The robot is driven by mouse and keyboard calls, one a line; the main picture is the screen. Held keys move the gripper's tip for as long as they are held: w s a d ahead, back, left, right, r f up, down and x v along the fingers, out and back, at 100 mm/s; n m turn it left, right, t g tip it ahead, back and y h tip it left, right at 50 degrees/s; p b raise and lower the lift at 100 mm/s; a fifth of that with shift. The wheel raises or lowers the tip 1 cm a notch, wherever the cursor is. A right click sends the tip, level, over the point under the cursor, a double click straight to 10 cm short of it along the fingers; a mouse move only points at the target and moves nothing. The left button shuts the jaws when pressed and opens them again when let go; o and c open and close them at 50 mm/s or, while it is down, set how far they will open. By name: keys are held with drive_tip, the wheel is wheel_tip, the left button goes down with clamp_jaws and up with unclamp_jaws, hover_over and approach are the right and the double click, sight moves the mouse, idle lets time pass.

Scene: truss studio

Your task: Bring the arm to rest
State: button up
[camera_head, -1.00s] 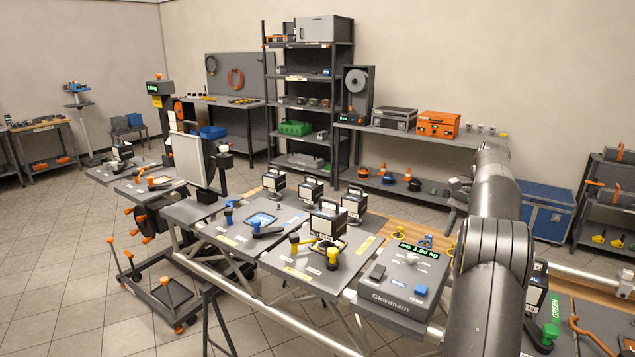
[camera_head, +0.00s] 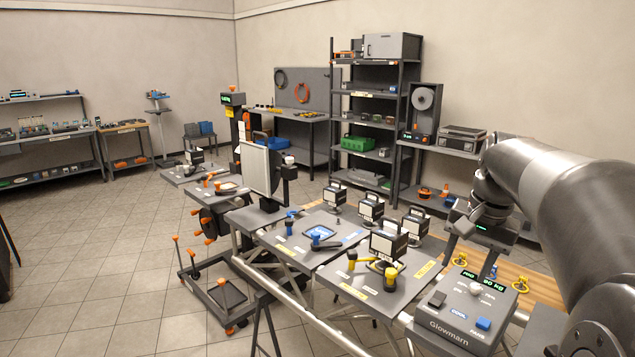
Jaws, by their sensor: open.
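My arm comes in from the right edge and bends over the right end of the long bench. My gripper (camera_head: 469,256) hangs below the wrist with its two dark fingers spread apart and pointing down. It is open, and I see nothing between the fingers. It appears in front of the back shelf and above the bench's far edge. The grey Glowmarn console (camera_head: 455,335) with a green display sits on the bench, below and in front of the gripper in the picture. The arm's upper links hide part of the right side.
Yellow and blue clamps lie there too. A tall shelf rack (camera_head: 373,110) stands behind. The tiled floor (camera_head: 90,260) at left is clear.

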drive_tip(key=s+a+f+n+t, duration=0.1)
drive_tip(key=s+a+f+n, duration=0.1)
drive_tip(key=s, duration=0.4)
drive_tip(key=s+a+f+n+t, duration=0.1)
drive_tip(key=s+a+f+n, duration=0.1)
drive_tip(key=s+a+f, duration=0.2)
drive_tip(key=s+a+f+n+t+h, duration=0.1)
drive_tip(key=s+a+f+n+t, duration=0.1)
drive_tip(key=s+a, duration=0.4)
drive_tip(key=s+f, duration=0.1)
drive_tip(key=s, duration=0.2)
drive_tip(key=shift+a+f+n, duration=0.15)
drive_tip(key=shift+n, duration=0.25)
